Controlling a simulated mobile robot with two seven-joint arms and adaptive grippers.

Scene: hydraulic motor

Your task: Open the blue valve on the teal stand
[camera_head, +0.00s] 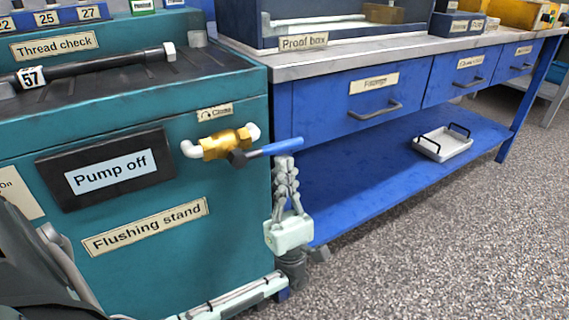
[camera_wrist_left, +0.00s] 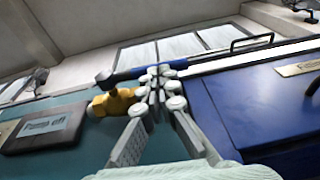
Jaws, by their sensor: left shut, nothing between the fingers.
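The blue valve handle (camera_head: 272,148) sticks out to the right from a brass valve body (camera_head: 222,145) on the front of the teal flushing stand (camera_head: 130,270). The handle lies nearly level, tilted slightly up at its right end. In the left wrist view the handle (camera_wrist_left: 128,74) runs behind the fingertips, beside the brass body (camera_wrist_left: 112,102). My left gripper (camera_head: 285,165) points up just below the handle's right end, its fingers shut and empty. The fingertips (camera_wrist_left: 160,82) look very close to the handle; I cannot tell whether they touch. My right gripper is not in view.
A sign reading "Close" (camera_head: 214,112) is above the valve and a "Pump off" panel (camera_head: 108,170) is to its left. A blue workbench with drawers (camera_head: 360,95) stands right of the stand, with a white tray (camera_head: 441,145) on its lower shelf. The speckled floor (camera_head: 430,240) is clear.

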